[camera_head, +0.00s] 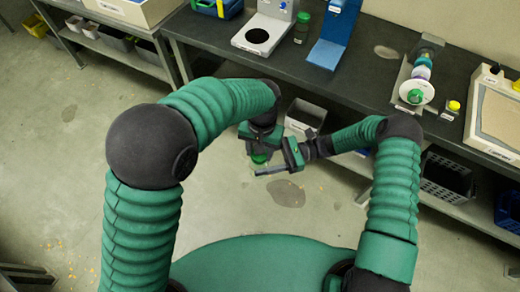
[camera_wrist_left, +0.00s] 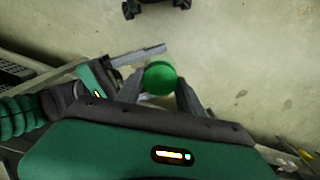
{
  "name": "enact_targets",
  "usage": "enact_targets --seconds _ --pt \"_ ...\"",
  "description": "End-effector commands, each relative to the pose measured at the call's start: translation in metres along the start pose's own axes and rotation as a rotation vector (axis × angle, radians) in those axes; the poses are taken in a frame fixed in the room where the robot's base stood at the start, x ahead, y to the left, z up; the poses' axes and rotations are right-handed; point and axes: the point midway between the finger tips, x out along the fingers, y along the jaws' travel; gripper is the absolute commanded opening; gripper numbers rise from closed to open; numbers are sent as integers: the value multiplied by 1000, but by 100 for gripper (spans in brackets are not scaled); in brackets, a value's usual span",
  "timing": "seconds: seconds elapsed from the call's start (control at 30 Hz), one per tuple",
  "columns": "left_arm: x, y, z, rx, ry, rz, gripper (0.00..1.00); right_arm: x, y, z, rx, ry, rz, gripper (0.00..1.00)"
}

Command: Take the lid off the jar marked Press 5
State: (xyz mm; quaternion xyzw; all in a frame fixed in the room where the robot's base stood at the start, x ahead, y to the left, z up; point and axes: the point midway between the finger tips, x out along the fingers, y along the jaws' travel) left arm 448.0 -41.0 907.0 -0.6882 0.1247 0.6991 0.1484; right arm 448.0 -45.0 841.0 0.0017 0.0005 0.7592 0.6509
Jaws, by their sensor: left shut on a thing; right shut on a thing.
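A round green lid (camera_wrist_left: 160,78) sits between the two fingers of my left gripper (camera_wrist_left: 160,92) in the left wrist view. In the head view the green lid (camera_head: 260,158) shows just below my left gripper (camera_head: 258,150), held in the air in front of the bench. The jar body under it is mostly hidden, and no label can be read. My right gripper (camera_head: 272,170) reaches in from the right at the jar, just below the lid, and is shut on it. Its grey finger also shows beside the lid in the left wrist view (camera_wrist_left: 138,54). Lid and jar look together.
The dark bench (camera_head: 350,85) runs behind the grippers. On it stand another green-lidded jar (camera_head: 301,28), a blue stand (camera_head: 328,52), a white-and-grey device (camera_head: 262,35) and a press-like machine (camera_head: 417,85). A grey bin (camera_head: 305,115) sits below. Open floor lies under the grippers.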

Motion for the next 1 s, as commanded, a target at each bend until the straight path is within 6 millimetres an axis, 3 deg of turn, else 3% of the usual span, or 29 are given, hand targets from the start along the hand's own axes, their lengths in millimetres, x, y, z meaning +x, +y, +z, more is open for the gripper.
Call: enact_targets --seconds 0.17,0.2,0.33,0.63,0.9,1.0 --pt "0 1 0 4 0 2 0 0 -1 0 0 0 -1 0" --pt "0 1 0 5 0 2 49 0 -1 0 0 -1 -1 0" --pt "0 1 0 5 0 2 66 0 -1 0 0 -1 -1 0" --pt "-2 1 0 6 1 1 66 0 0 0 0 -1 0 0" --pt "-41 0 0 6 3 1 66 0 0 0 0 -1 0 0" --pt "-46 0 0 11 0 1 63 0 0 0 0 -1 0 0"
